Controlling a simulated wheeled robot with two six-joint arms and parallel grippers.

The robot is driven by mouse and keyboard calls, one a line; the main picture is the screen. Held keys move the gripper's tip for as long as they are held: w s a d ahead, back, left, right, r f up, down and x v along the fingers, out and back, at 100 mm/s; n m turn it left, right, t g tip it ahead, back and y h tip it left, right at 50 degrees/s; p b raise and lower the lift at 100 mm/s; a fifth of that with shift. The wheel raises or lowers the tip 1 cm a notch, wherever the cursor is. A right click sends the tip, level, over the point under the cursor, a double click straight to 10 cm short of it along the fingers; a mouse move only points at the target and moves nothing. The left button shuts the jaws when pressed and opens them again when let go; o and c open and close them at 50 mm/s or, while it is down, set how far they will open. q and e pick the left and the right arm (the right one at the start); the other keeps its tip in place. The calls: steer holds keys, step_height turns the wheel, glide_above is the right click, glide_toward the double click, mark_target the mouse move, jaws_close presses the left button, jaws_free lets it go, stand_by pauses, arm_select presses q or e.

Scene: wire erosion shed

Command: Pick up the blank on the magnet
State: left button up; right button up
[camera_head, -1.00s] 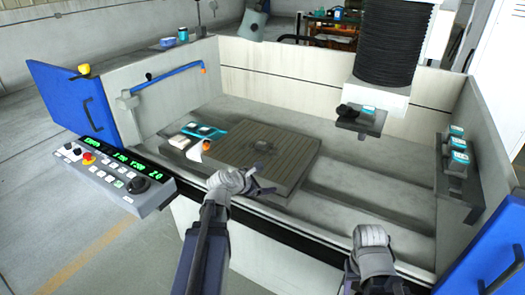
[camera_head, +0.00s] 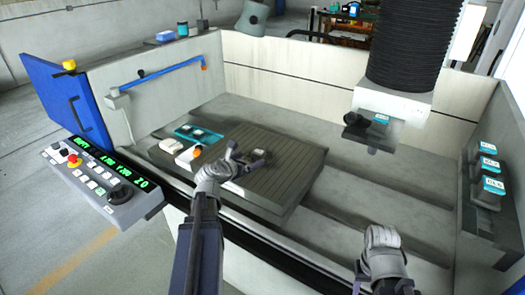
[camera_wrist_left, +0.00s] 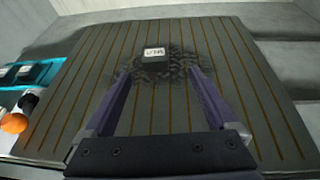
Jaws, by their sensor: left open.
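The blank (camera_head: 258,154) is a small dark block with a white label on top. It sits on the magnet (camera_head: 290,178), a dark ribbed plate inside the machine tank. In the left wrist view the blank (camera_wrist_left: 154,53) lies on a darker, marked patch of the plate (camera_wrist_left: 225,60), just beyond the fingertips. My left gripper (camera_head: 242,156) is open and empty, low over the plate beside the blank. Its two fingers (camera_wrist_left: 164,74) point toward it, with the blank not between them. My right gripper (camera_head: 383,238) hangs near the front edge; its jaws cannot be made out.
A teal tray (camera_head: 184,130) with small blocks and an orange-tipped item (camera_head: 196,150) lie left of the plate. The machine head (camera_head: 393,103) hangs at the right rear. Labelled blocks (camera_head: 489,165) sit on the right wall shelf. A control panel (camera_head: 100,185) stands front left.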

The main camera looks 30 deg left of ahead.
mark_target(258, 153)
arm_select(q)
steer(key=shift+b+x, duration=0.5)
steer(key=shift+x, duration=0.7)
arm_select(e)
steer(key=shift+f, duration=0.5)
arm_select(q)
steer(key=shift+a+r+b+x, duration=0.15)
steer(key=shift+b+x, duration=0.1)
steer(key=shift+x, duration=0.65)
steer(key=shift+a+r+b+x, duration=0.1)
steer(key=shift+a+b+x, duration=0.1)
steer(key=shift+x, duration=0.7)
steer(key=shift+a+b+x, duration=0.1)
steer(key=shift+b+x, duration=0.15)
steer(key=shift+x, duration=0.7)
arm_select(e)
steer(key=shift+f, duration=0.7)
arm_select(q)
steer(key=shift+r, duration=0.15)
steer(key=shift+c, duration=0.5)
jaws_close()
